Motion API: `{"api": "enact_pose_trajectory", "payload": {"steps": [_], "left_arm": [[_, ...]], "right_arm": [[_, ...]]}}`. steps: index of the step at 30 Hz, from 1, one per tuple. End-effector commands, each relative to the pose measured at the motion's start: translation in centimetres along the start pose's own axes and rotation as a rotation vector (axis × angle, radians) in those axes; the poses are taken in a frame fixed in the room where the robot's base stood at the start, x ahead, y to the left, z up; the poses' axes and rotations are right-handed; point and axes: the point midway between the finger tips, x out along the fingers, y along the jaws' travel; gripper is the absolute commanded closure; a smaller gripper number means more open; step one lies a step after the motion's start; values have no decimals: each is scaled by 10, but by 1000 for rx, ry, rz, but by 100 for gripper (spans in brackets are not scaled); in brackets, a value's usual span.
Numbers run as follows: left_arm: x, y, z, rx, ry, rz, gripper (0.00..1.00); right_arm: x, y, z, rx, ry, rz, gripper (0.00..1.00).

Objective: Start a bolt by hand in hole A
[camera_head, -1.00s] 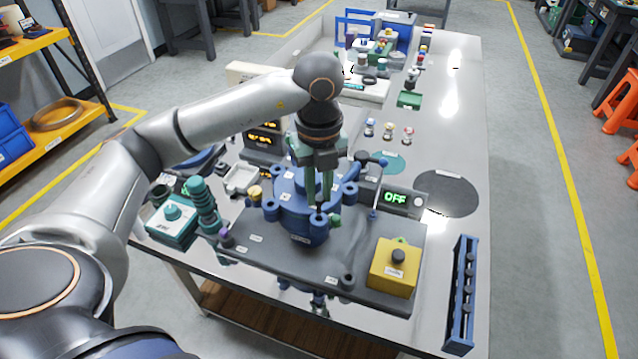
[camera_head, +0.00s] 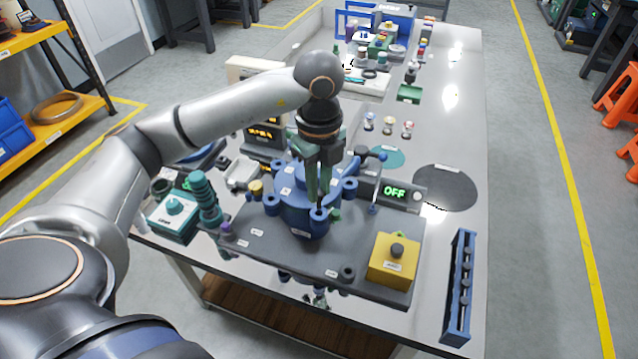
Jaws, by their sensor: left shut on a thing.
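My left gripper (camera_head: 318,198) points straight down over the front lug of the blue flanged housing (camera_head: 290,220), which stands on a grey base plate (camera_head: 270,246). Its green fingers are close together and shut on a bolt. The fingers hide most of the bolt, and I cannot tell how far it sits in the hole. The lug's label is too small to read, so I cannot tell if it is hole A. A blue rack (camera_head: 459,290) with several bolts in a row stands at the table's front right. My right gripper is not in view.
A yellow box with a dark button (camera_head: 393,262) sits on the plate's right corner. A teal device (camera_head: 172,217) stands at left. A dark round mat (camera_head: 445,188) lies on the bare right side of the table.

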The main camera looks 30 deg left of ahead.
Motion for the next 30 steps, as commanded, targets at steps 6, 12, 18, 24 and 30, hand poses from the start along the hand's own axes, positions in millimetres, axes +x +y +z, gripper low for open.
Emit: {"api": "enact_pose_trajectory", "payload": {"steps": [6,12,18,24,30], "left_arm": [[7,0,0,1,0,0,100],[15,0,0,1,0,0,100],[19,0,0,1,0,0,100],[18,0,0,1,0,0,100],[19,0,0,1,0,0,100]], "right_arm": [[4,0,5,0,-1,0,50],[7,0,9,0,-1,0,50],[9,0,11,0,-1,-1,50],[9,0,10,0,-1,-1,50],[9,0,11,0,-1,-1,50]]}}
